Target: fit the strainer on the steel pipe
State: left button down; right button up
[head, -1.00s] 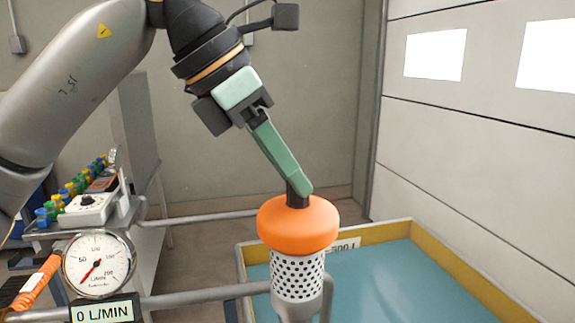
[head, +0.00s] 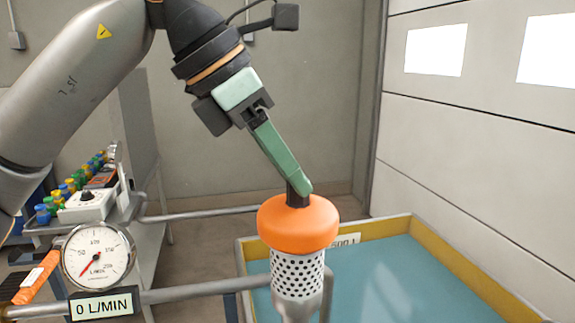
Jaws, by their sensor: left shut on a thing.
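The strainer (head: 297,275) is a white perforated cylinder under a wide orange cap (head: 298,224) with a dark knob on top. My left gripper (head: 299,188) is shut on the knob, coming down at a slant from the upper left. The steel pipe (head: 297,312) shows at the bottom edge, directly below the strainer. The strainer stands upright, in line with the pipe. I cannot tell how far it is seated on the pipe. My right gripper is not in view.
A blue-floored basin (head: 400,280) with a yellow rim lies behind and right. A round gauge (head: 98,257) sits over a "0 L/MIN" display at lower left. A horizontal rail (head: 195,292) crosses beside the strainer. A cart with coloured knobs (head: 75,187) stands left.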

pick_arm(q)
jog(key=shift+f, duration=0.5)
dwell(0.8)
jog(key=c, duration=0.5)
grip_release()
jog(key=shift+r, duration=0.1)
jog(key=shift+r+p, duration=1.1)
jog(key=shift+r, duration=0.35)
jog(key=shift+r+p, duration=0.4)
jog(key=shift+r, duration=2.2)
jog(key=shift+s+f, duration=0.1)
